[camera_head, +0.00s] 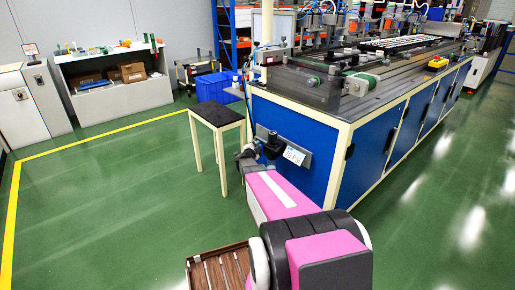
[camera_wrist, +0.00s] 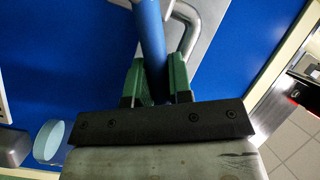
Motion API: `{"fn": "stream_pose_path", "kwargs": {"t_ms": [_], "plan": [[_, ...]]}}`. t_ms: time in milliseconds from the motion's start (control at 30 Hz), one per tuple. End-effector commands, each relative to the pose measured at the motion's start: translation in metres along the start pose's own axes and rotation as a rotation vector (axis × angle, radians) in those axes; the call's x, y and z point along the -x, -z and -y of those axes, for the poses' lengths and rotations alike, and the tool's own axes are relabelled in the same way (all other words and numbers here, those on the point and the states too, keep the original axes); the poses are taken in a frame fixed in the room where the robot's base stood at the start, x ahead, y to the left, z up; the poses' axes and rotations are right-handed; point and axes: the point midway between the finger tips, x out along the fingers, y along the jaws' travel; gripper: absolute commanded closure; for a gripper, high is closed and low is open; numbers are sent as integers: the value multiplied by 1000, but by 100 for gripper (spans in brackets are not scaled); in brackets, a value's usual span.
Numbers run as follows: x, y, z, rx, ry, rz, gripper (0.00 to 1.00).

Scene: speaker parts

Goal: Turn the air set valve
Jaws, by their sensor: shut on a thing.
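The air set valve sits on a silver plate (camera_head: 296,154) on the end of the blue machine cabinet. In the wrist view, its blue bar-shaped handle (camera_wrist: 150,32) runs down from the top edge between the two green fingers of my gripper (camera_wrist: 160,82). My gripper is shut on this blue handle. Behind it, the silver plate and a bent metal tube (camera_wrist: 188,28) show. In the head view, my pink arm reaches to the cabinet, and the handle is hidden there by my wrist and gripper.
A small black-topped stool (camera_head: 217,113) stands just left of the arm. The long blue machine (camera_head: 378,155) fills the right. A blue bin (camera_head: 214,88) and a white shelf (camera_head: 118,98) are behind. Green floor is clear at left and right.

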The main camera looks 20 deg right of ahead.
Motion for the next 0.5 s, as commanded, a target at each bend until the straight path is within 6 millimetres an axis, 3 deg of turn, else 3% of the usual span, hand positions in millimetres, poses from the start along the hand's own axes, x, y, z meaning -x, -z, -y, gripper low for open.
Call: {"fn": "stream_pose_path", "kwargs": {"t_ms": [167, 200, 267, 500], "plan": [[0, 0, 0, 0, 0, 0, 100], [0, 0, 0, 0, 0, 0, 70], [0, 0, 0, 0, 0, 0, 56], [0, 0, 0, -1, 0, 0, 56]]}}
